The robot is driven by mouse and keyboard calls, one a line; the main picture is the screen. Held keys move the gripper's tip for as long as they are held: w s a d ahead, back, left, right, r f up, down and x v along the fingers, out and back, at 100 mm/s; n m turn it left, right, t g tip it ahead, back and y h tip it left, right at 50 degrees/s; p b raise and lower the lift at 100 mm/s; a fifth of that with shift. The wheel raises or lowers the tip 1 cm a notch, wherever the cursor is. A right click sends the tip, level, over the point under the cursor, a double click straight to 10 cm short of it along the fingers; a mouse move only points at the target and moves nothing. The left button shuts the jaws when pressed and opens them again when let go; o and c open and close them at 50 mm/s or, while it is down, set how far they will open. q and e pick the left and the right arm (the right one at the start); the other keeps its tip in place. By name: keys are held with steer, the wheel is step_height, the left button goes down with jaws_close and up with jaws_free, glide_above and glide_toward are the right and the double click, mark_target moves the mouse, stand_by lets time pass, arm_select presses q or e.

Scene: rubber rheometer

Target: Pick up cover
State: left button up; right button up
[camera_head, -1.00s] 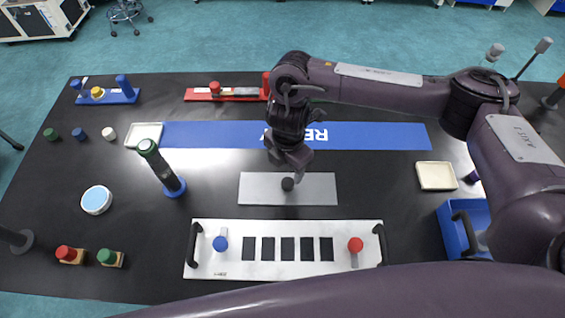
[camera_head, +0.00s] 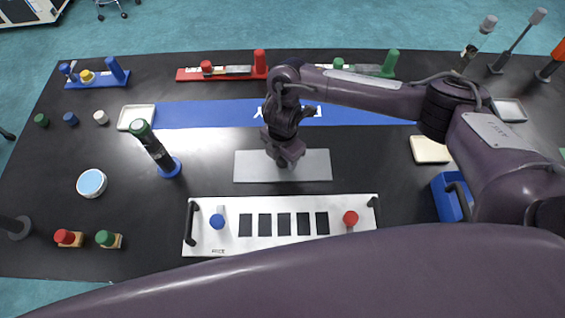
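A flat grey plate (camera_head: 312,166), most likely the cover, lies on the black table between the blue strip and the white tray. My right gripper (camera_head: 286,162) reaches down over the middle of the plate. Its fingers hide the plate's small dark knob, and I cannot tell whether they are closed on it. The plate looks flat on the table. My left gripper is not in view.
The white tray (camera_head: 262,242) with black handles and several dark slots lies just in front. A green-topped post (camera_head: 155,148) on a blue base stands left. A blue bin (camera_head: 446,200) is at right. A large dark purple arm link of mine crosses the bottom.

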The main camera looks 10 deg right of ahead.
steer(key=c, duration=1)
steer(key=shift+r, duration=0.2)
